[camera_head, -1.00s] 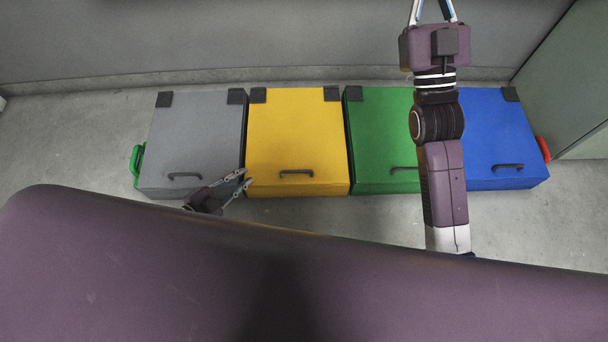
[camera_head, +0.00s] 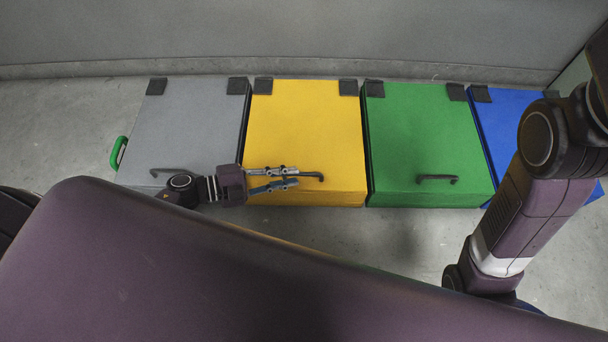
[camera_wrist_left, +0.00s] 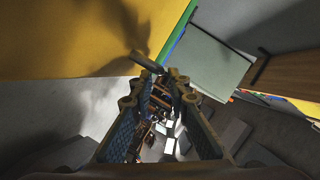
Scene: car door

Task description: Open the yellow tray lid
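The yellow tray lid (camera_head: 305,120) lies flat and closed in the head view, between the grey and green lids. Its dark handle (camera_head: 314,175) is near the front edge, partly hidden by my left gripper (camera_head: 297,176). The left gripper reaches in from the left with its fingers apart, pointing right at the handle. In the left wrist view the open fingers (camera_wrist_left: 158,80) are near the dark handle (camera_wrist_left: 147,62), beside the yellow surface (camera_wrist_left: 70,40). I cannot tell whether they touch it. My right gripper is out of view.
The grey lid (camera_head: 190,120) is to the left, with a green side handle (camera_head: 118,152). The green lid (camera_head: 425,130) and blue lid (camera_head: 512,115) are to the right. A grey wall (camera_head: 300,35) stands behind. Bare floor (camera_head: 400,240) lies in front.

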